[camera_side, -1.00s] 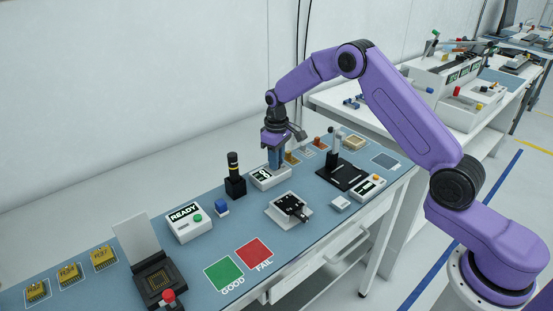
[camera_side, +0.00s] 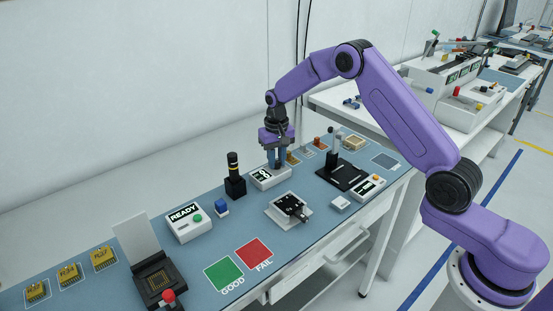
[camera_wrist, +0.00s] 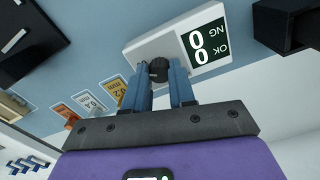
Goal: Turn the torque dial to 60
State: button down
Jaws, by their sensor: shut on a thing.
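My gripper (camera_side: 278,163) points down at a white box (camera_side: 266,183) near the back of the blue bench. In the wrist view the two blue fingers of my gripper (camera_wrist: 161,66) sit on either side of a small black knob (camera_wrist: 158,70) on this box and are shut on it. The box's dark display reads OK 0 and NG 0. No torque scale or mark is readable around the knob.
A dark post (camera_side: 235,187) stands just left of the box. Labelled feeler-like pieces (camera_wrist: 90,103) lie on its other side. A black stand (camera_side: 340,172) is to the right. A READY box (camera_side: 187,224) and a blue block (camera_side: 221,207) are further left.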

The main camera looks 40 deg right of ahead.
dwell(0.4)
jog(key=c, duration=0.9)
grip_release()
jog(key=shift+c, duration=0.2)
jog(key=shift+r, duration=0.1)
notch_tip(320, 180, up, 17)
jog(key=shift+r, duration=0.15)
